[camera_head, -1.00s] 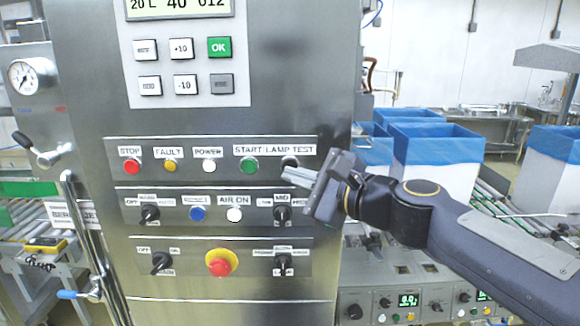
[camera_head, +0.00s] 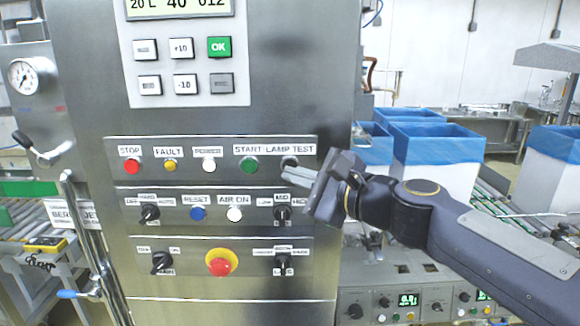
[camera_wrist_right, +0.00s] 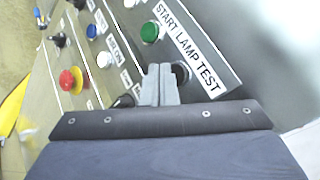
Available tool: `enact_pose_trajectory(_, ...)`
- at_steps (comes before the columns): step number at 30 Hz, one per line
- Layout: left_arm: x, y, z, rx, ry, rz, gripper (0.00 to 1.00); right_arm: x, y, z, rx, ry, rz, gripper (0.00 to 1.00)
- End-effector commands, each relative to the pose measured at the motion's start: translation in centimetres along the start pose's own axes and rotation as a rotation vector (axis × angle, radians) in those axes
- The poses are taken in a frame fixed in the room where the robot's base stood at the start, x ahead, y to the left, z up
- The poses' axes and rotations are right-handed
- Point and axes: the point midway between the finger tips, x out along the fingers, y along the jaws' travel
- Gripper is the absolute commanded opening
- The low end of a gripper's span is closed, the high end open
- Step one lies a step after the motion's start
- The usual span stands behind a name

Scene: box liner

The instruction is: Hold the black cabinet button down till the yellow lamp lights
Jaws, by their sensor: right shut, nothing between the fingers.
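The black button (camera_head: 290,161) sits under the LAMP TEST label at the right end of the cabinet's upper button row. It also shows in the right wrist view (camera_wrist_right: 181,73), partly covered by my fingers. The yellow lamp (camera_head: 170,165), labelled FAULT, is in the same row and looks dull, with no clear glow. My right gripper (camera_head: 286,173) is shut and empty. Its fingertips are just below the button in the head view and beside it in the right wrist view (camera_wrist_right: 160,72). I cannot tell whether they touch it. My left gripper is out of view.
A green START button (camera_head: 249,165) is close to the left of my fingers. Below are a black selector knob (camera_head: 282,213) and a red emergency button (camera_head: 219,263). Blue-lined boxes (camera_head: 436,143) stand on rollers to the right.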

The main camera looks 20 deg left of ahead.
Motion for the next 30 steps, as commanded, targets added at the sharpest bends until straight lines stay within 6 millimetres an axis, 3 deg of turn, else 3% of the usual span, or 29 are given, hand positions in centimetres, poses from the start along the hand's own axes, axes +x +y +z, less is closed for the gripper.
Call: enact_pose_trajectory(30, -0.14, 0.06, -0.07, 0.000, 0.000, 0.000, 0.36, 0.53, -0.39, -0.36, 0.000, 0.000, 0.000, 0.00)
